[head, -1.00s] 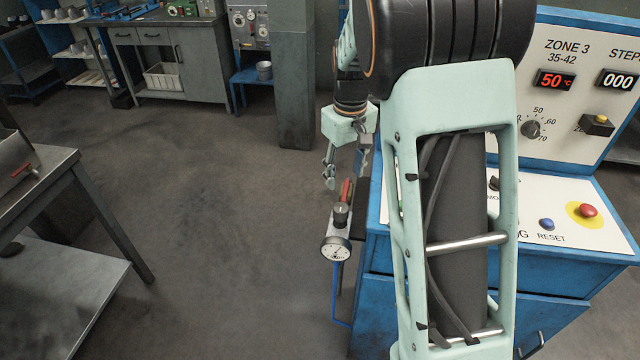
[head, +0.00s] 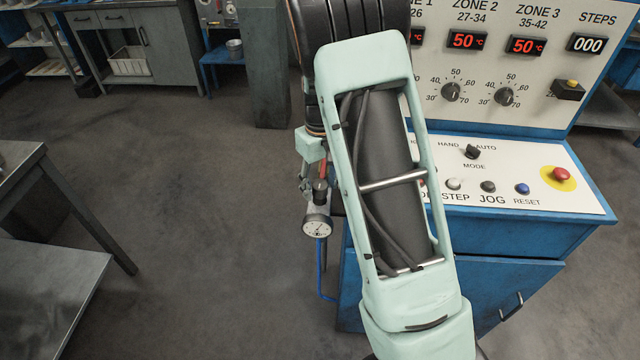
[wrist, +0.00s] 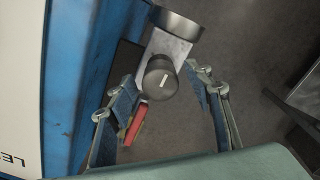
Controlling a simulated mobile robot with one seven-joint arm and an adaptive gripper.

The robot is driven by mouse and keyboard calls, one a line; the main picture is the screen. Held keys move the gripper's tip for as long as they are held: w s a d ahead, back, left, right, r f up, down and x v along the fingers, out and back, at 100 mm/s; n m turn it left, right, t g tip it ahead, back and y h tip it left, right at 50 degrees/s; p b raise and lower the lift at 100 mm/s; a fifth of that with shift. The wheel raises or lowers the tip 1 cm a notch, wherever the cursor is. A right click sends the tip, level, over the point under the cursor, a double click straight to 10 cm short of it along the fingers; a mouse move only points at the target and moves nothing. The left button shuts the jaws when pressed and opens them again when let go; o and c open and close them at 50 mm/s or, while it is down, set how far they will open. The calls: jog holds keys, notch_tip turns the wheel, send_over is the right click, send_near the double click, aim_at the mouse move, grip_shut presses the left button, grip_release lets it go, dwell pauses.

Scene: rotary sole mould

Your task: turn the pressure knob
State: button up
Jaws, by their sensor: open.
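The pressure knob (head: 320,190) is a small dark cylinder just above a round white-faced gauge (head: 317,228), on a fitting at the left side of the blue cabinet. My gripper (wrist: 162,84) is open, with one finger on each side of the knob in this view. Whether the fingers are level with the knob or touch it, I cannot tell. In the head view my gripper is largely hidden behind the arm and close to the knob.
A red lever handle (wrist: 137,122) lies close beside the knob, near the left finger. The blue cabinet (head: 450,290) with its control panel (head: 500,185) stands to the right. A grey metal table (head: 45,265) stands at left. The floor between is clear.

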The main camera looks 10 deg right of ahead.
jog(key=shift+c, duration=0.2)
jog(key=c, duration=1.1)
jog(key=shift+m, duration=0.3)
jog(key=shift+m, duration=2.6)
jog(key=o, duration=1.1)
jog(key=shift+o, duration=0.2)
